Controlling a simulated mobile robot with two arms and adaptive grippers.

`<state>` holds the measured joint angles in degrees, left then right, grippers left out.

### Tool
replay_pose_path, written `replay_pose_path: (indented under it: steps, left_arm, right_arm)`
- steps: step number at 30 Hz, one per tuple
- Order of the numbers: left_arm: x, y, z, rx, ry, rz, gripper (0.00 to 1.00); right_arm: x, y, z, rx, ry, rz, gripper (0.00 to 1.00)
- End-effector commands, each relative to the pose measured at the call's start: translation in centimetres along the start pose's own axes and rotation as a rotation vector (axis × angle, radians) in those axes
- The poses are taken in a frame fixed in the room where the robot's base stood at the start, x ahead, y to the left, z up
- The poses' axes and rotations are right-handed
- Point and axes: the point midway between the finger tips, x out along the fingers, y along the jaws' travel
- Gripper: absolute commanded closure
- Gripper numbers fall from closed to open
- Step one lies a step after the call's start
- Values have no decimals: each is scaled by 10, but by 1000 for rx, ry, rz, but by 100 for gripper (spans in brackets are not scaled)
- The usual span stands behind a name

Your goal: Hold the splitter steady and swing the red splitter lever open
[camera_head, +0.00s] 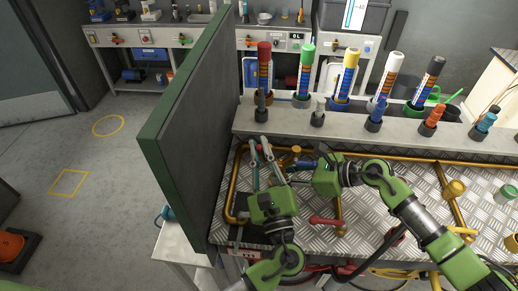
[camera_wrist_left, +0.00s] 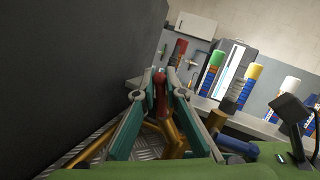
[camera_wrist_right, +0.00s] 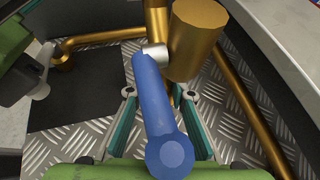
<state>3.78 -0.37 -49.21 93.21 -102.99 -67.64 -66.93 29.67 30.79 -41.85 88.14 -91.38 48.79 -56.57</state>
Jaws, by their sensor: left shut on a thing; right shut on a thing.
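My left gripper (camera_head: 261,147) is at the left end of the metal bench, beside the dark panel. In the left wrist view its fingers (camera_wrist_left: 160,85) are closed about a red lever (camera_wrist_left: 160,100), which stands over forked brass pipework, the splitter (camera_wrist_left: 174,140). My right gripper (camera_head: 281,168) reaches in from the right, just beside the left one. In the right wrist view its fingers (camera_wrist_right: 157,95) are closed about a blue lever (camera_wrist_right: 157,105), joined by a silver collar to brass pipe near a thick brass cylinder (camera_wrist_right: 197,40). The grippers partly hide the splitter in the head view.
A tall dark panel with green edges (camera_head: 185,120) stands close left of my left gripper. Behind is a ledge (camera_head: 340,122) with several coloured cylinders. Another red handle (camera_head: 325,221) lies nearer on the tread-plate bench (camera_head: 375,235). Brass pipes run along it.

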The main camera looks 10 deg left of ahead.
Motion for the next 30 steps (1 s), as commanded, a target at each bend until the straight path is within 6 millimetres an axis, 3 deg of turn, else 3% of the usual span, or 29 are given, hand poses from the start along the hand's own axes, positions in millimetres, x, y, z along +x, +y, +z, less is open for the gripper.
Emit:
replay_pose_path:
  steps: [12, 13, 15, 25, 30]
  left_arm:
    - [-1, -1, -2, 6, 4, -5, 100]
    - [-1, 0, -2, 6, 4, -5, 84]
    - [-1, 0, -2, 6, 3, -4, 73]
    - [-2, 0, -1, 5, 1, -2, 73]
    - [-20, 0, -2, 5, 3, -2, 73]
  right_arm:
    - [0, 1, 0, 0, -1, 1, 91]
    - [0, 1, 0, 0, -1, 1, 91]
    - [0, 1, 0, 0, -1, 1, 91]
    - [0, 0, 0, 0, 0, 1, 91]
    - [0, 0, 0, 0, 0, 1, 91]
